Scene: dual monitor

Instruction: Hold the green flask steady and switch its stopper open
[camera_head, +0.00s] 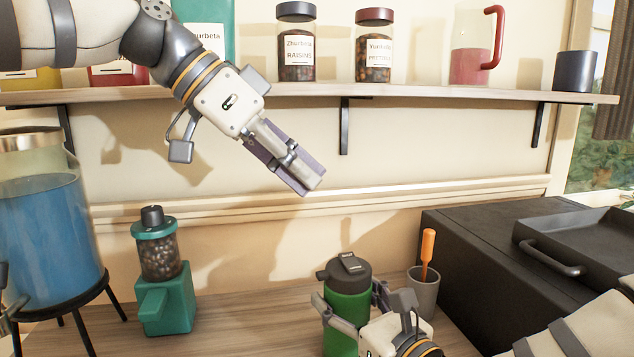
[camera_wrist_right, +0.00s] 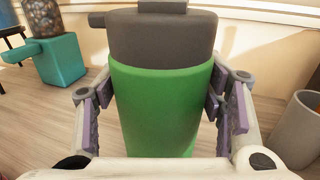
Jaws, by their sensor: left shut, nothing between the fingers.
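The green flask (camera_head: 347,310) stands upright on the wooden counter, with a dark grey lid and stopper (camera_head: 349,264) on top. In the right wrist view the flask (camera_wrist_right: 160,105) fills the middle, and the top of its lid is cut off. My right gripper (camera_head: 352,318) has one finger on each side of the flask body, below the lid. I cannot tell whether both fingers press on it. My left gripper (camera_head: 310,182) is shut and empty, in the air above and left of the flask, pointing down to the right.
A grey cup (camera_head: 424,290) with an orange-handled tool stands close right of the flask. A black box (camera_head: 480,265) is further right. A green grinder (camera_head: 166,300) and a blue jar (camera_head: 48,245) stand left. A shelf (camera_head: 420,92) with jars runs behind, above the flask.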

